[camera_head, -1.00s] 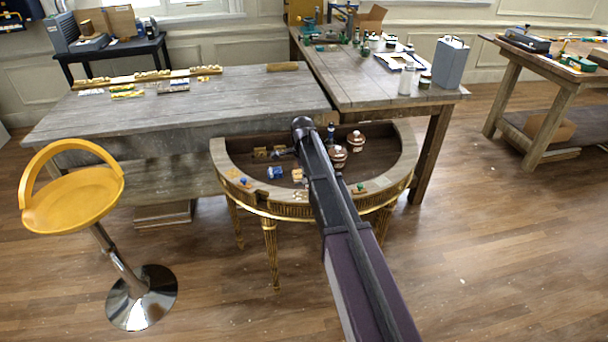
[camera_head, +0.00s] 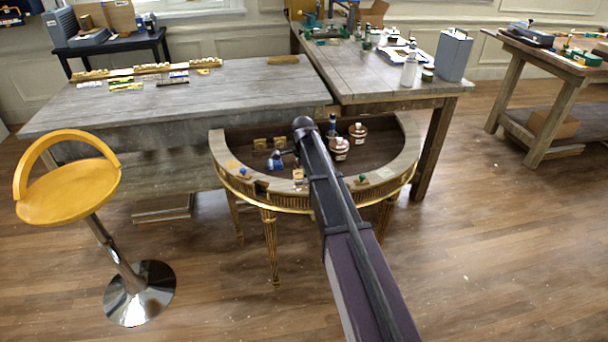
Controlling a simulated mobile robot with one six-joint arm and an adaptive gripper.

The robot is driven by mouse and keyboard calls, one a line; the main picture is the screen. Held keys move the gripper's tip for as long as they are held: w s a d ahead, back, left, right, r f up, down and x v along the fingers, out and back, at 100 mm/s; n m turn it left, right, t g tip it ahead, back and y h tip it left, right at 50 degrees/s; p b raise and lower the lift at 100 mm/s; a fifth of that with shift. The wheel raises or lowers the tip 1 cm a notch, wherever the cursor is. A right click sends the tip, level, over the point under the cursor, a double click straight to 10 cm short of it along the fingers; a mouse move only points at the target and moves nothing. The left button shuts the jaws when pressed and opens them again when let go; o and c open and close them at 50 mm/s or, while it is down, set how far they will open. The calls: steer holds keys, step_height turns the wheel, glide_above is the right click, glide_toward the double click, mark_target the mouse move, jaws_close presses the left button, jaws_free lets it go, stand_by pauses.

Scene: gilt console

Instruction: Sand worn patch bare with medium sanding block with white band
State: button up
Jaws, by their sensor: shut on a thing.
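The half-round gilt console (camera_head: 405,160) stands in the middle, with a brown top inside a pale raised rim. My arm reaches over it from the lower right. My gripper (camera_head: 284,155) is small and dark, above the left middle of the top. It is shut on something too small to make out. A blue-and-white thing (camera_head: 276,163) shows at or just below it; I cannot tell whether they touch. Small tan blocks (camera_head: 260,144) lie behind it. No white-banded sanding block can be told apart. A pale tan patch (camera_head: 233,164) on the left rim may be the worn patch.
Two labelled jars (camera_head: 339,149) and a dark bottle (camera_head: 332,124) stand right of my gripper. Small blue (camera_head: 243,172) and green (camera_head: 362,178) things sit on the front rim. A grey workbench (camera_head: 200,110) is behind, a yellow stool (camera_head: 70,190) left.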

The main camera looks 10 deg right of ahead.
steer(key=shift+f+b, duration=1.25)
steer(key=shift+f, duration=0.2)
steer(key=shift+w+a, duration=0.15)
steer(key=shift+a, duration=0.4)
steer(key=shift+d, duration=0.45)
steer(key=shift+s+a+r, duration=0.1)
steer(key=shift+s, duration=0.1)
steer(key=shift+w+a, duration=0.25)
steer(key=shift+a, duration=0.2)
steer(key=shift+s+d, duration=0.25)
steer(key=shift+d, duration=0.35)
steer(key=shift+a, duration=0.1)
steer(key=shift+w+a, duration=0.25)
steer(key=shift+s+d, duration=0.25)
steer(key=shift+d, duration=0.1)
steer(key=shift+w+a, duration=0.2)
steer(key=shift+a, duration=0.15)
steer(key=shift+a+r+p, duration=0.15)
steer(key=shift+p, duration=0.15)
steer(key=shift+r+p, duration=3.5)
steer(key=shift+r, duration=0.05)
